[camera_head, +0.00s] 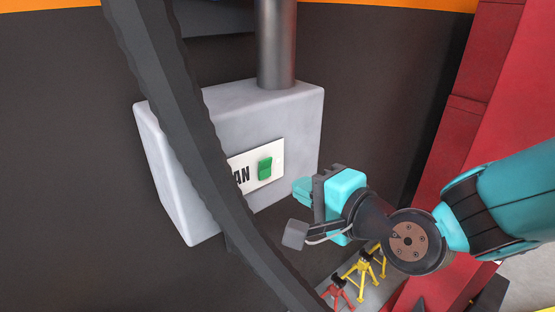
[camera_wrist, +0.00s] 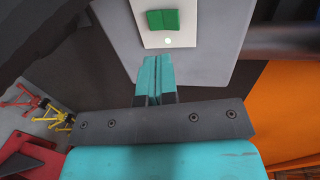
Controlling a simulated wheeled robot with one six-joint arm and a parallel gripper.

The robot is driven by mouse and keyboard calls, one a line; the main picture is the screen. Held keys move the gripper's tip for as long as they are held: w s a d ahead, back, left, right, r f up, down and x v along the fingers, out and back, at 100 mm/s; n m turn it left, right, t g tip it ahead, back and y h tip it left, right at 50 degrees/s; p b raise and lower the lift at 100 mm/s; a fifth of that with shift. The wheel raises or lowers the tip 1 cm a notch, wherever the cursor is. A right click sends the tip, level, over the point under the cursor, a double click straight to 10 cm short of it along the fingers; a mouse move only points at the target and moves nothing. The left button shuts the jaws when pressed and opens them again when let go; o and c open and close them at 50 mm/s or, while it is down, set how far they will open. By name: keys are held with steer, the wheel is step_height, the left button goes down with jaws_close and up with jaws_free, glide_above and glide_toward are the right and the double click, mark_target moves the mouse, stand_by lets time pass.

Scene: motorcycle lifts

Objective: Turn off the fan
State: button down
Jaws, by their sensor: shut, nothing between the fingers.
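The fan switch is a green rocker (camera_head: 265,168) on a white plate (camera_head: 279,152) marked "AN", the rest of the lettering hidden behind a dark curved bar. The plate is on the front of a grey box (camera_head: 225,110). In the wrist view the green rocker (camera_wrist: 163,20) is at the top, with a small pale round spot below it on the plate. My gripper (camera_head: 300,190) is right of and slightly below the switch in the head view. In the wrist view its teal fingers (camera_wrist: 156,65) are shut together, empty, pointing toward the plate, and appear apart from the rocker.
A dark curved bar (camera_head: 190,130) crosses in front of the box's left part. A dark pipe (camera_head: 276,45) rises from the box. A red post (camera_head: 470,110) stands at right. Yellow (camera_head: 366,264) and red (camera_head: 338,294) stands sit low, below my arm.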

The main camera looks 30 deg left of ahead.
mark_target(268, 165)
steer(key=p+x, duration=0.1)
steer(key=x, duration=0.1)
steer(key=p+x, duration=0.1)
steer(key=x, duration=0.1)
steer(key=r+p+x, duration=0.1)
steer(key=x, duration=0.2)
steer(key=shift+a+r, duration=0.1)
steer(key=shift+a, duration=0.1)
steer(key=shift+w+r, duration=0.1)
